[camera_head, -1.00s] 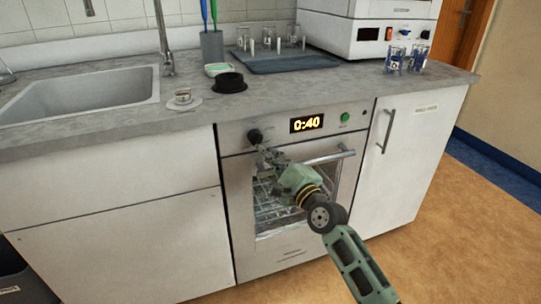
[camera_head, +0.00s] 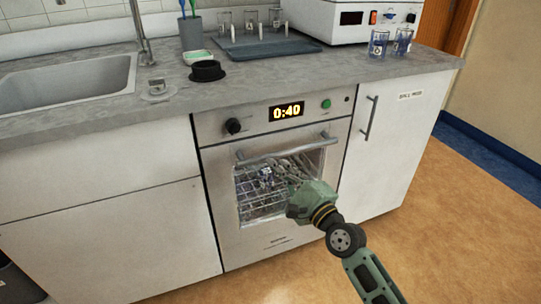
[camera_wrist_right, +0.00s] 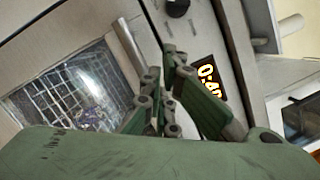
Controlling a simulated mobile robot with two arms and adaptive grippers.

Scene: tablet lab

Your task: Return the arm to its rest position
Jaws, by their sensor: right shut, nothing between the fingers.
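My right gripper (camera_head: 280,172) is shut and empty in front of the oven door, below the handle (camera_head: 288,146). Its green wrist and my arm come in from the lower right. In the right wrist view, the gripper's dark green fingers (camera_wrist_right: 165,92) show with the door handle behind them. The oven (camera_head: 215,172) has a black knob (camera_head: 233,126), a lit display (camera_head: 286,111) reading 0:40 and a green button (camera_head: 326,104). The gripper is apart from the knob. My left gripper is out of view.
The grey counter (camera_head: 290,84) holds a sink (camera_head: 70,92), a black round dish (camera_head: 207,71), a blue tray (camera_head: 262,47) with glassware, a white appliance (camera_head: 350,18) and two beakers (camera_head: 402,42). Open floor (camera_head: 450,220) lies at the right.

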